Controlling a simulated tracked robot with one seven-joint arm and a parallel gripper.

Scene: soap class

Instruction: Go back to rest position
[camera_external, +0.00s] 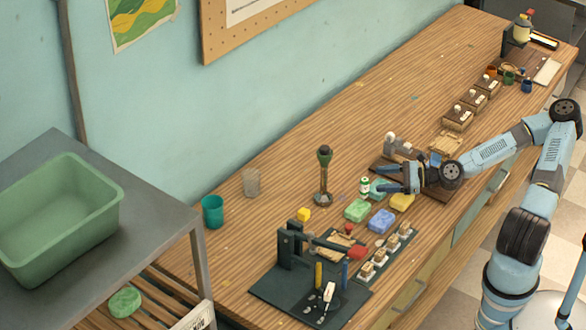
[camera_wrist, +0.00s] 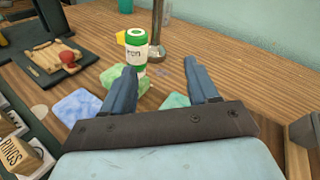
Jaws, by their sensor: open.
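My gripper (camera_external: 383,181) is open, low over the wooden bench, with its fingers pointing left in the external view. In the wrist view the two blue fingers of my gripper (camera_wrist: 163,82) stand apart with nothing held between them. A small white bottle with a green cap (camera_external: 364,187) stands just beyond the fingertips; it also shows in the wrist view (camera_wrist: 136,55). Soap blocks lie around the gripper: a green one (camera_external: 357,210), a blue one (camera_external: 381,221) and a yellow one (camera_external: 402,201). A teal block (camera_external: 378,188) is partly hidden by the fingers.
A dark press (camera_external: 287,245) and a tray of small stamps (camera_external: 388,251) stand at the front. A post with a dark top (camera_external: 324,175) rises beyond the bottle. Small wooden boxes (camera_external: 457,118) line the bench at the back right. Bare bench lies along the wall.

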